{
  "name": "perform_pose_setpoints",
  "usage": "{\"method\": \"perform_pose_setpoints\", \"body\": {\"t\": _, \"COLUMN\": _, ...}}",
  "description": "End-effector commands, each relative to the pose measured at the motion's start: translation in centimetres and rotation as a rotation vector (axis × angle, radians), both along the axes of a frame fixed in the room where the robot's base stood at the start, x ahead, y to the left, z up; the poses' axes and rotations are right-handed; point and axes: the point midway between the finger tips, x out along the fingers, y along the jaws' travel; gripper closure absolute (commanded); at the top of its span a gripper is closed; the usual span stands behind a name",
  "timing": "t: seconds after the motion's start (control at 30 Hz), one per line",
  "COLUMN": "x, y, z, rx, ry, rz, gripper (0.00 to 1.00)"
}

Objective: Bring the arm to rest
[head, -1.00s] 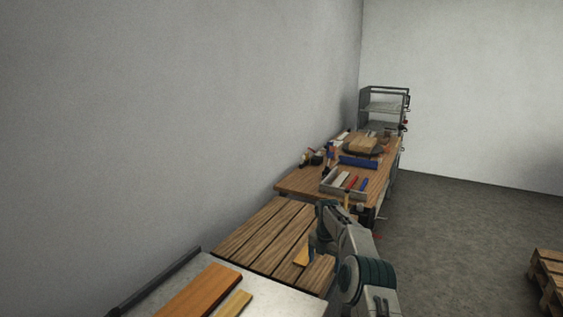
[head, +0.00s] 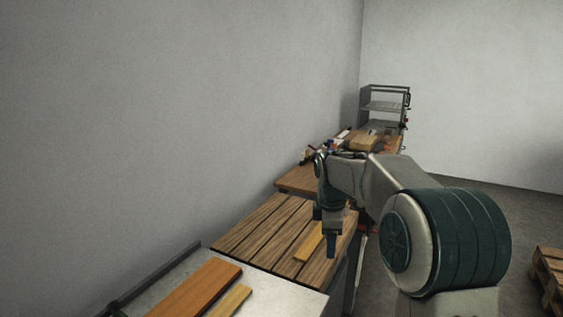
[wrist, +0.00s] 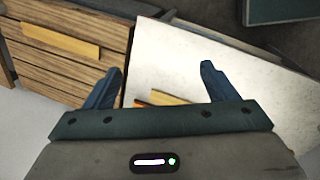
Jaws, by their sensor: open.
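My gripper (wrist: 158,88) is open, with its two blue fingers apart and nothing between them. In the head view, my gripper (head: 331,250) points down over the right part of the slatted wooden table (head: 262,232). A light wooden strip (head: 309,243) lies on that table, just left of the gripper, and it also shows in the wrist view (wrist: 60,40). My arm is raised and bent in front of the workbench behind.
A pale metal surface (head: 285,297) in front holds an orange-brown board (head: 196,290) and a lighter strip (head: 231,301). A workbench (head: 294,180) with tools and a grey rack (head: 384,106) stand behind. A pallet (head: 549,270) lies at right. A wall runs along the left.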

Motion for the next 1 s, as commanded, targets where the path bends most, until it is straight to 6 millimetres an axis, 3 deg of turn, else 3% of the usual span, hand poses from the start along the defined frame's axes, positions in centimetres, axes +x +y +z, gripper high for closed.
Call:
{"method": "perform_pose_setpoints", "body": {"t": 0.13, "x": -5.2, "y": -0.5, "z": 1.5, "rx": 0.037, "ry": -0.042, "rz": -0.212, "gripper": 0.21}}
{"method": "perform_pose_setpoints", "body": {"t": 0.37, "x": -13.4, "y": -1.2, "z": 1.9, "rx": 0.121, "ry": -0.102, "rz": -0.556, "gripper": 0.21}}
{"method": "perform_pose_setpoints", "body": {"t": 0.7, "x": -25.6, "y": -2.3, "z": -1.2, "rx": 0.293, "ry": -0.167, "rz": -1.068, "gripper": 0.21}}
{"method": "perform_pose_setpoints", "body": {"t": 0.83, "x": -29.1, "y": -2.5, "z": -3.0, "rx": 0.356, "ry": -0.175, "rz": -1.227, "gripper": 0.21}}
{"method": "perform_pose_setpoints", "body": {"t": 1.0, "x": -31.5, "y": -2.4, "z": -4.5, "rx": 0.407, "ry": -0.178, "rz": -1.349, "gripper": 0.21}}
